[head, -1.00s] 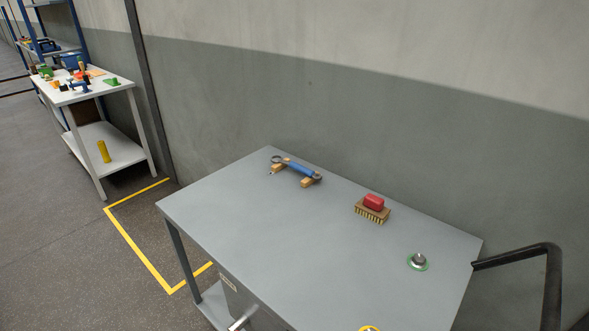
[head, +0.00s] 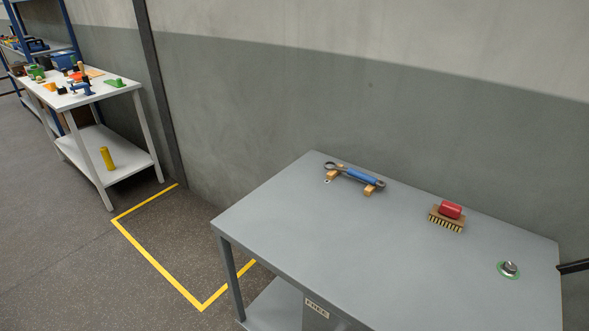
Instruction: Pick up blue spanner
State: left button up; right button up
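The blue spanner (head: 361,176) has a blue handle and dark metal ends, with a ring at its left end. It lies across two small wooden blocks, a left one (head: 333,174) and a right one (head: 369,190), near the back edge of the grey table (head: 330,240). Neither of my grippers shows in the head view.
A brush with a red handle (head: 451,210) and a metal knob on a green ring (head: 509,269) stand on the table, right of the spanner. A wall rises behind it. A white workbench (head: 110,95) with several items stands at the left. Yellow tape (head: 160,265) marks the floor.

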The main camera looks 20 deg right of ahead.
aim_at(357, 174)
jog(key=i+j+u, duration=0.7)
jog(key=i, duration=0.15)
jog(key=i+j+u, duration=0.1)
jog(key=i+u, duration=0.25)
jog(key=i+z, duration=0.35)
jog(key=i+j+z, duration=0.3)
jog(key=i, duration=0.25)
jog(key=i+j+z, duration=0.35)
jog(key=i+z, duration=0.15)
jog(key=z, duration=0.25)
jog(key=i+z, duration=0.15)
jog(key=z, duration=0.3)
jog(key=i+j+z, duration=0.1)
jog(key=z, duration=0.3)
jog(key=i+j+z, duration=0.1)
jog(key=z, duration=0.35)
jog(key=i+z, duration=0.1)
jog(key=z, duration=0.3)
jog(key=j+z, duration=0.15)
jog(key=z, duration=0.3)
jog(key=i+j+z, duration=0.1)
jog(key=z, duration=0.3)
jog(key=j+z, duration=0.15)
jog(key=z, duration=0.3)
jog(key=i+j, duration=0.05)
